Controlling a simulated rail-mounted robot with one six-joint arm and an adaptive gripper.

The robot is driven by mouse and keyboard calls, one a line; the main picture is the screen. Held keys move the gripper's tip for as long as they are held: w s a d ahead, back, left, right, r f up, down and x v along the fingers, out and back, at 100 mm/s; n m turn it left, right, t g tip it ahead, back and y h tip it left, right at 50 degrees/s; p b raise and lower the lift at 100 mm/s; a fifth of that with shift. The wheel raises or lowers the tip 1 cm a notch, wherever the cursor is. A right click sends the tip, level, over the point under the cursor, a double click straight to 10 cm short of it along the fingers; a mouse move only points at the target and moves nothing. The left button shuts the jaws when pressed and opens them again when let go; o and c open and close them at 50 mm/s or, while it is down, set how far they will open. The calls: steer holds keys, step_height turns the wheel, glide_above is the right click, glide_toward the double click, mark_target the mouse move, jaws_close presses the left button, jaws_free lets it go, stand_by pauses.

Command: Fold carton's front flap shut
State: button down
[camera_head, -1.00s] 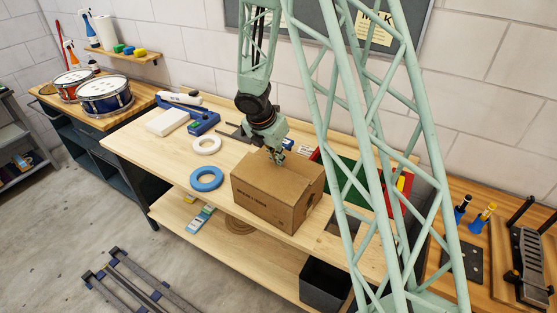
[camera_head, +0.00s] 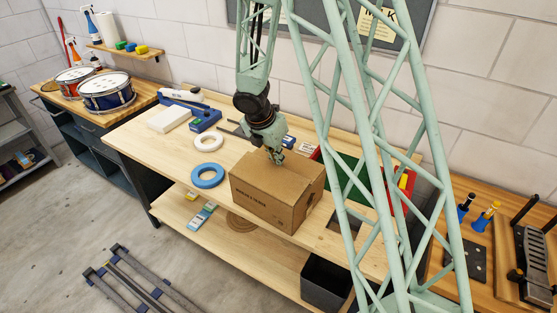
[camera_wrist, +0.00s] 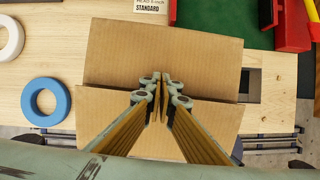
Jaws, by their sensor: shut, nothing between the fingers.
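The brown cardboard carton (camera_head: 262,203) stands upright on the workbench, with print on its front side. Its top looks covered in the head view. In the wrist view, the front flap (camera_wrist: 100,112) and the rear top panel (camera_wrist: 165,48) show as two tan panels, with a seam across the middle. The front flap looks close to flat; any small gap under it cannot be seen. My gripper (camera_head: 276,160) is shut and empty above the carton's top. In the wrist view, my gripper (camera_wrist: 161,88) has its fingertips together over the seam; contact cannot be told.
A blue tape ring (camera_head: 207,177) and a white ring (camera_head: 208,142) lie left of the carton. A green mat (camera_head: 352,180) and red bin (camera_wrist: 290,25) are behind right. A dark bin (camera_head: 326,283) sits below. My lattice column hides part of the right side.

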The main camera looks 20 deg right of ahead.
steer(key=shift+r, duration=0.1)
stand_by(0.3)
steer(key=p+v, duration=0.2)
steer(key=v, duration=0.1)
steer(key=p+v, duration=0.1)
steer(key=shift+w+d+r, duration=0.25)
steer(key=shift+d+r, duration=0.1)
steer(key=w+d+r+p, duration=0.1)
steer(key=w+d+r, duration=0.1)
steer(key=d+r, duration=0.2)
steer(key=shift+w+d+r+p, duration=0.3)
steer(key=shift+w+r+p, duration=0.1)
steer(key=shift+r, duration=1.4)
steer(key=shift+s, duration=0.1)
